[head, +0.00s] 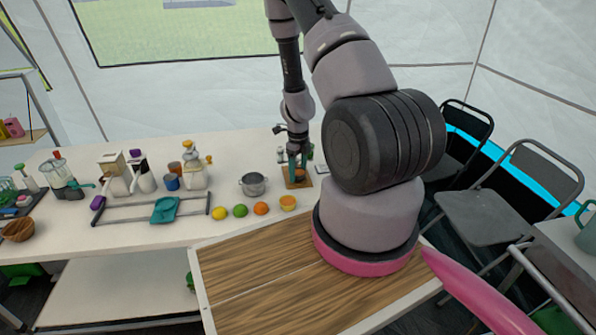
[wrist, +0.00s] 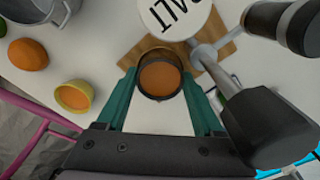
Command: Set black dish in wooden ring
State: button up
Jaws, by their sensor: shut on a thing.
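The black dish (wrist: 160,77) shows in the wrist view as a dark round rim with an orange-brown inside. My gripper (wrist: 160,84) has its teal fingers on either side of the dish and is shut on it. In the head view my gripper (head: 297,163) is low over the wooden ring's board (head: 290,184) on the white table. The wooden board also shows in the wrist view (wrist: 139,45), behind and under the dish. Its opening is hidden, and I cannot tell whether the dish rests in it or is held above it.
A round white top marked SALT (wrist: 172,14) and a metal piece with black ends (wrist: 205,55) stand close to the dish. A metal pot (head: 253,185), a yellow-orange cup (head: 288,203) and several fruits are to the left. The wooden counter (head: 265,290) is mostly clear.

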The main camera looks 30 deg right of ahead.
jog(key=shift+f, duration=0.4)
jog(key=shift+r, duration=0.5)
jog(key=shift+r, duration=0.3)
jog(key=shift+f, duration=0.45)
dwell(1.5)
jog(key=shift+r, duration=0.4)
jog(key=shift+r, duration=0.1)
jog(key=shift+f, duration=0.8)
dwell(0.6)
jog(key=o, duration=0.7)
